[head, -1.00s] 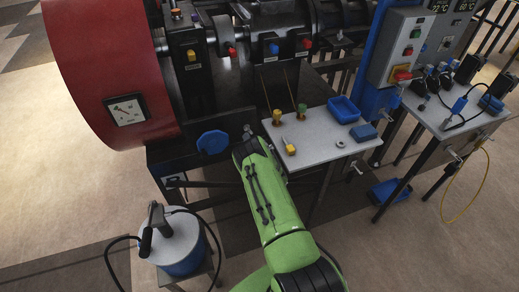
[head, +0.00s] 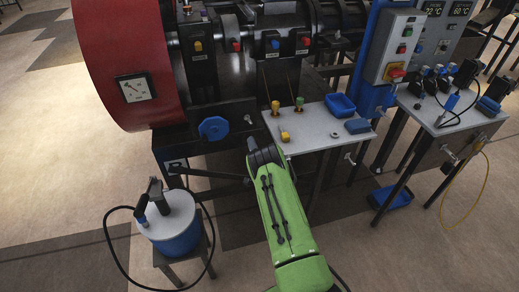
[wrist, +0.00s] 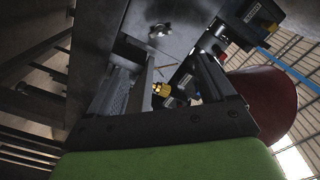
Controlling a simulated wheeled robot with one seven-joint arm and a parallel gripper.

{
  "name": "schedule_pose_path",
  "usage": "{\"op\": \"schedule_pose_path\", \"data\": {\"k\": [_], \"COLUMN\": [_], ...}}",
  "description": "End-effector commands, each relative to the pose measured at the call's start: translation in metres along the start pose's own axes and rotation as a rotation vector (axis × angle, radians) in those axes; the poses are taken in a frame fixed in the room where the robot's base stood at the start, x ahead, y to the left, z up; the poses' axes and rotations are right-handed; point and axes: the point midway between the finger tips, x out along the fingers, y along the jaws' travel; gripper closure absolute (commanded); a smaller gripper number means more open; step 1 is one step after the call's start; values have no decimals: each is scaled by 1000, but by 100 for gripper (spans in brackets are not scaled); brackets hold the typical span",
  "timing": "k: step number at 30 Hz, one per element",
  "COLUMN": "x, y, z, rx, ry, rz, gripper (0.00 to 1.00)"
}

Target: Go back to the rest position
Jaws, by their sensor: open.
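My green arm reaches forward from the bottom of the head view. Its dark end, my gripper (head: 262,155), is in front of the grey side table (head: 310,135), and its jaws cannot be made out there. In the wrist view my gripper (wrist: 165,85) is open, with its two dark fingers apart. A small brass-coloured part (wrist: 160,89) shows between them in the background. I see nothing held.
The press has a red drum (head: 115,50) and a blue handwheel (head: 213,128). The side table carries a blue tray (head: 341,105) and small tools. A blue-and-white canister (head: 172,220) stands front left. A control box (head: 405,48) is at right. Floor is open at far left.

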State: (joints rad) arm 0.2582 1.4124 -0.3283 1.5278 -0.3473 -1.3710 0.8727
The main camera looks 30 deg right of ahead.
Motion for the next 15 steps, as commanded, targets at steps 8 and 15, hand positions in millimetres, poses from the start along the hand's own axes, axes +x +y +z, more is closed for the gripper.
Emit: {"op": "schedule_pose_path", "data": {"k": [8,15], "x": [0,17], "y": [0,-58], "z": [0,-28], "rx": [0,-63], "ry": [0,-45], "rz": [0,49], "gripper": [17,17]}}
